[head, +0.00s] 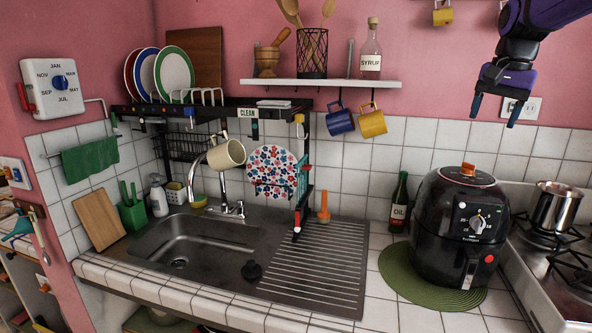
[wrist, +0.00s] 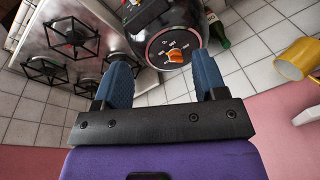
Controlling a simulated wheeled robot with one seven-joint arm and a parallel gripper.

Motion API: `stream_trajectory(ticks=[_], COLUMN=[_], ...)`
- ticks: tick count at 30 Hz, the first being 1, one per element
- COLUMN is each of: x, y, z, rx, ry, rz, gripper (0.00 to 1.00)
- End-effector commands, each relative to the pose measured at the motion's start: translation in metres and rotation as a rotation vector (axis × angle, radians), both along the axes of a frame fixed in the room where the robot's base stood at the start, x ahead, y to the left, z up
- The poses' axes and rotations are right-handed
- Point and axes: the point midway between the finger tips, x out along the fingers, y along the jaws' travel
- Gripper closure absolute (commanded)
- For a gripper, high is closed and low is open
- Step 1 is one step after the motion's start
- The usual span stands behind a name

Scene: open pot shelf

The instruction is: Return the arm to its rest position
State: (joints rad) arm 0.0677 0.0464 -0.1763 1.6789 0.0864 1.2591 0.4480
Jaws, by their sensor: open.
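My gripper (head: 496,108) hangs at the upper right of the head view, on my purple and dark arm. Its two blue fingers point down and stand apart with nothing between them. In the wrist view my gripper (wrist: 168,82) is also open and empty. It is in the air above and behind the black air fryer (head: 462,228), touching nothing. The air fryer shows upside down beyond the fingers in the wrist view (wrist: 160,38).
A shelf (head: 320,83) with a syrup bottle (head: 371,50) is left of my gripper. Blue and yellow mugs (head: 373,123) hang under it. An oil bottle (head: 399,203) stands beside the air fryer. A steel pot (head: 556,208) sits on the stove (head: 560,262). The sink (head: 200,248) is at left.

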Motion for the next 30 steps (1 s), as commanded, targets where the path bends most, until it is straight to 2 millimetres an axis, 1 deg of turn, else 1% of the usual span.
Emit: stream_trajectory(ticks=[1,6,11,12,17,21,25,27,30], x=[-0.018,-0.072,-0.125,-0.138,-0.189,-0.231,-0.264,-0.276,-0.289], y=[0.008,0.033,0.055,0.060,0.078,0.092,0.100,0.103,0.106], z=[0.003,0.002,-0.007,-0.010,-0.029,-0.051,-0.074,-0.084,-0.095], rx=[-0.004,-0.028,-0.059,-0.069,-0.114,-0.159,-0.201,-0.219,-0.240], ry=[-0.019,-0.073,-0.124,-0.137,-0.186,-0.228,-0.259,-0.272,-0.283], rz=[0.033,0.154,0.268,0.296,0.411,0.508,0.585,0.618,0.651], gripper=[0.35,0.35,0.35,0.35,0.35,0.35,0.35,0.35,0.35])
